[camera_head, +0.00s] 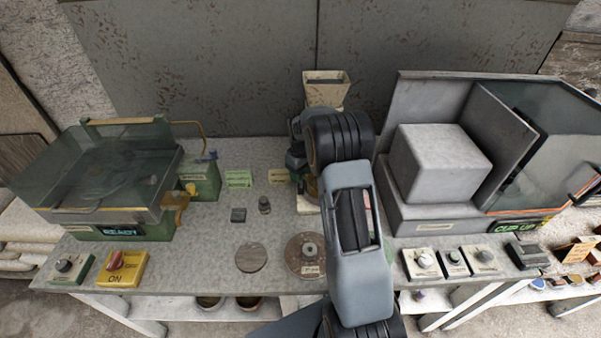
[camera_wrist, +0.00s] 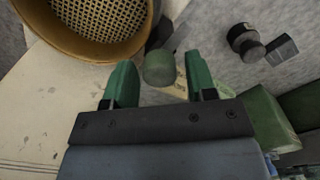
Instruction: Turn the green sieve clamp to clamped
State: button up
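In the wrist view, the green sieve clamp's knob (camera_wrist: 159,68) is a short, dull green cylinder joined to a grey lever (camera_wrist: 178,38). The lever lies beside the sieve (camera_wrist: 98,14), a brass ring with mesh. My gripper (camera_wrist: 160,62) is open, with its two green fingertips on either side of the knob. Gaps show on both sides, so it is not gripped. The knob's depth relative to the fingertips is hard to tell. In the head view, my arm hides the clamp and most of the sieve stand below the beige hopper (camera_head: 326,92).
A small dark weight (camera_wrist: 246,41) and a dark block (camera_wrist: 282,49) lie right of the gripper. A glass-lidded green machine (camera_head: 110,180) stands left; a grey cabinet (camera_head: 420,213) stands right. A round plate (camera_head: 251,257) and a disc (camera_head: 305,254) lie at the front.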

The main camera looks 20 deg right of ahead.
jog(key=c, duration=0.8)
jog(key=shift+o, duration=0.2)
jog(key=n+b, duration=0.2)
jog(key=n, duration=0.2)
jog(key=shift+n, duration=0.4)
jog(key=n+b, duration=0.1)
jog(key=n, duration=0.3)
jog(key=shift+n, duration=0.3)
jog(key=n+b, duration=0.1)
jog(key=n, duration=0.3)
jog(key=shift+r+n+b, duration=0.1)
jog(key=shift+n+b, duration=0.2)
jog(key=shift+n, duration=2)
jog(key=shift+w, duration=0.1)
